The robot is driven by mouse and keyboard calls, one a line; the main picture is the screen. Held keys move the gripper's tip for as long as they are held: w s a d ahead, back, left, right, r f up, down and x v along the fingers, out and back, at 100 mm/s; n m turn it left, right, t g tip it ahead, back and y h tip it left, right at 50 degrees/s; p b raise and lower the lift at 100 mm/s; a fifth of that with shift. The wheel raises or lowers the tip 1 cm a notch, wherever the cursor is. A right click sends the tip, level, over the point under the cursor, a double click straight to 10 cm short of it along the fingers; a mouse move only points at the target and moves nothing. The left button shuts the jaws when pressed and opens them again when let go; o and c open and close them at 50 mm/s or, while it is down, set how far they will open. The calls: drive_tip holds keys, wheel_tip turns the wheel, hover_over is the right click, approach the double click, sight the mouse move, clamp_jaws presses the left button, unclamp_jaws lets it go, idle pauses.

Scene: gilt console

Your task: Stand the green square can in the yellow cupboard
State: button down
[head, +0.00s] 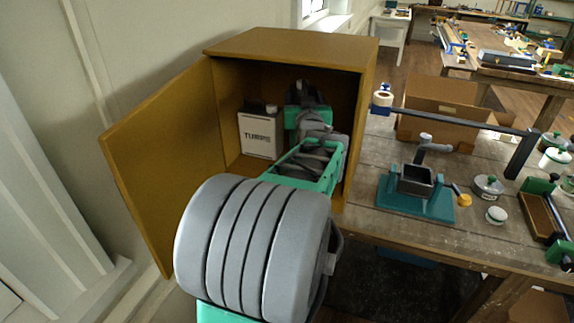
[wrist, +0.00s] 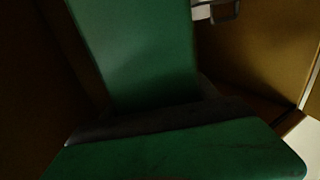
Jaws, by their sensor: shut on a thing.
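The yellow cupboard (head: 365,110) stands at the left end of the workbench, its door (head: 160,150) swung open to the left. My arm reaches in through the opening, and my gripper (head: 306,100) is inside, in the right half. It is shut on the green square can (wrist: 145,50), which fills the upper middle of the dim wrist view. In the head view my gripper and arm largely hide the can, and I cannot clearly tell it from my green wrist parts. Whether its base touches the cupboard floor is hidden.
A white box with dark lettering (head: 260,133) stands inside the cupboard, left of my gripper. The cupboard's right wall is close on the other side. A teal-based device (head: 415,195), a cardboard box (head: 435,95) and small lidded pots are on the workbench to the right.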

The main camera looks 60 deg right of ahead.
drive_tip(key=f, duration=0.4)
drive_tip(key=f+p, duration=0.1)
drive_tip(key=f, duration=0.4)
drive_tip(key=shift+s+d+f, duration=0.15)
drive_tip(key=shift+s+d, duration=0.05)
drive_tip(key=shift+f, duration=0.15)
drive_tip(key=c, duration=0.7)
unclamp_jaws()
drive_tip(key=shift+f, duration=0.25)
drive_tip(key=o, duration=0.5)
drive_tip(key=shift+r, duration=0.1)
